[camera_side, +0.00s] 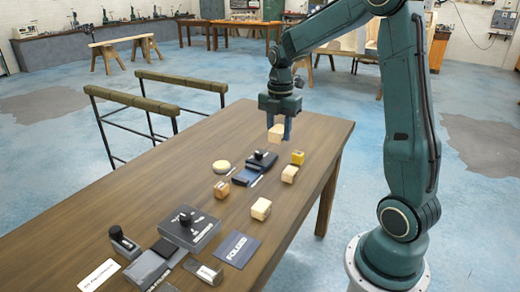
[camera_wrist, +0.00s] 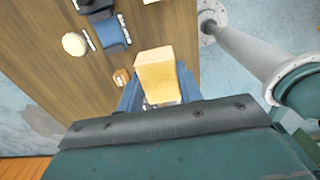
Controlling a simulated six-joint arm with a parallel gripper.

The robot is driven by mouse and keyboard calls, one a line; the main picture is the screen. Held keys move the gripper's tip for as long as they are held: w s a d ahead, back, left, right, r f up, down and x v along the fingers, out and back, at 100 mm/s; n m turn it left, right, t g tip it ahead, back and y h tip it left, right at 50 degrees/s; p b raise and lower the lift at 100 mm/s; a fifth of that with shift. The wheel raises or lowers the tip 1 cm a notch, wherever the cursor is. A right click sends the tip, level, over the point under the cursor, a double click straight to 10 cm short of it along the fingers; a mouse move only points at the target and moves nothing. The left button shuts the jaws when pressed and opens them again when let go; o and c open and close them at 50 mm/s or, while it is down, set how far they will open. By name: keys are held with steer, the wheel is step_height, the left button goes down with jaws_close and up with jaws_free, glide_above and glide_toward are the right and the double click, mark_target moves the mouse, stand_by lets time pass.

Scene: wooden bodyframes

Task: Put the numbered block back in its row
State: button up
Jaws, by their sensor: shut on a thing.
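My gripper (camera_side: 279,125) is shut on a pale wooden block (camera_side: 275,134) and holds it above the far right part of the table. The held block also fills the middle of the wrist view (camera_wrist: 155,72), between the blue fingers; no number can be read on it. An orange-brown block (camera_side: 222,189) stands farther left; a small brown block (camera_wrist: 121,76) shows in the wrist view.
A dark blue device (camera_side: 253,172) with a black knob and a round cream disc (camera_side: 221,167) lie left of the blocks. A grey box (camera_side: 190,232) with a knob, a dark card (camera_side: 237,249) and a white card (camera_side: 100,275) lie nearer. The table's (camera_side: 150,190) left side is clear.

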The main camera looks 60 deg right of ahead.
mark_target(277, 195)
steer(key=shift+s+f, duration=0.1)
steer(key=shift+s, duration=0.05)
step_height(277, 195, down, 20)
steer(key=shift+r, duration=0.1)
stand_by(1.1)
steer(key=shift+f, duration=0.2)
steer(key=o, duration=1)
steer(key=shift+r, duration=0.2)
step_height(277, 195, up, 12)
steer(key=shift+a, duration=0.1)
stand_by(0.5)
